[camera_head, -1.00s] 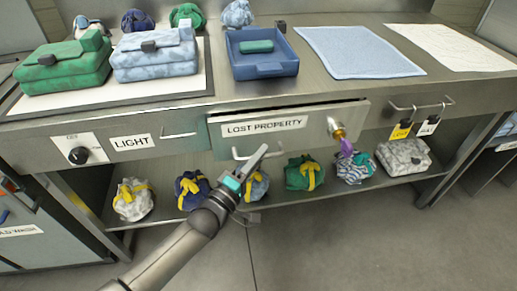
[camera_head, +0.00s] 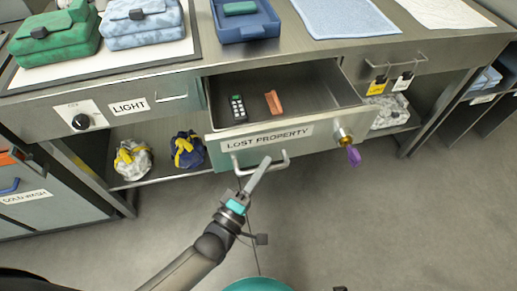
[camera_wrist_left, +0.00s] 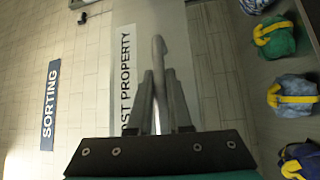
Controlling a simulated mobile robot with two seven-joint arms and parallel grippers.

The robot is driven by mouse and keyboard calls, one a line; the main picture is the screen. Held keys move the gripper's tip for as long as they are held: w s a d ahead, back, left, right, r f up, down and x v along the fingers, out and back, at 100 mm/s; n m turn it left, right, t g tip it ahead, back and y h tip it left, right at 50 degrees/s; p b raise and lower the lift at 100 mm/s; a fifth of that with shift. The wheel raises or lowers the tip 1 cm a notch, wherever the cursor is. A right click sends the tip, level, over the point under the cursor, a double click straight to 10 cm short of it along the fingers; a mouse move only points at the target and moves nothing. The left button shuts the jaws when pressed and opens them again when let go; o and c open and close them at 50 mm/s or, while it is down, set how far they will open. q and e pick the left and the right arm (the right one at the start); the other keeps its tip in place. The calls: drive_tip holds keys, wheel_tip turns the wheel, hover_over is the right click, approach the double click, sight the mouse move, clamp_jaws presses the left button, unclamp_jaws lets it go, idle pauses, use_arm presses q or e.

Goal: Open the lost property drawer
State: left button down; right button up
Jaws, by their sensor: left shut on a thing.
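The lost property drawer (camera_head: 317,150) is pulled well out of the steel counter, and its inside shows. Its labelled front also shows in the left wrist view (camera_wrist_left: 125,75). A dark remote-like item (camera_head: 238,107) and an orange item (camera_head: 273,102) lie inside it. The bar handle (camera_head: 283,163) is on the front, below the label. My left gripper (camera_head: 264,163) is shut on this handle; in the left wrist view its fingers (camera_wrist_left: 158,98) sit on both sides of the bar. My right gripper is in neither view.
A brass lock with a purple-headed key (camera_head: 353,155) sticks out from the drawer front's right end. Yellow and white tags (camera_head: 402,81) hang at the right. Wrapped bags (camera_head: 186,150) stand on the lower shelf. The floor (camera_head: 390,220) in front is clear.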

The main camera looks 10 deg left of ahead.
use_arm(q)
drive_tip(key=shift+s+d, duration=0.15)
drive_tip(key=shift+s, duration=0.35)
drive_tip(key=shift+s+d, duration=0.15)
drive_tip(key=shift+s, duration=0.35)
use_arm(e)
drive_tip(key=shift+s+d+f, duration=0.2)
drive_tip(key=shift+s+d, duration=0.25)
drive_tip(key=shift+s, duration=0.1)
use_arm(q)
drive_tip(key=c, duration=0.8)
unclamp_jaws()
drive_tip(key=shift+c, duration=0.2)
drive_tip(key=shift+s, duration=0.1)
drive_tip(key=p+v, duration=0.1)
drive_tip(key=v, duration=1.4)
drive_tip(key=shift+p, duration=0.35)
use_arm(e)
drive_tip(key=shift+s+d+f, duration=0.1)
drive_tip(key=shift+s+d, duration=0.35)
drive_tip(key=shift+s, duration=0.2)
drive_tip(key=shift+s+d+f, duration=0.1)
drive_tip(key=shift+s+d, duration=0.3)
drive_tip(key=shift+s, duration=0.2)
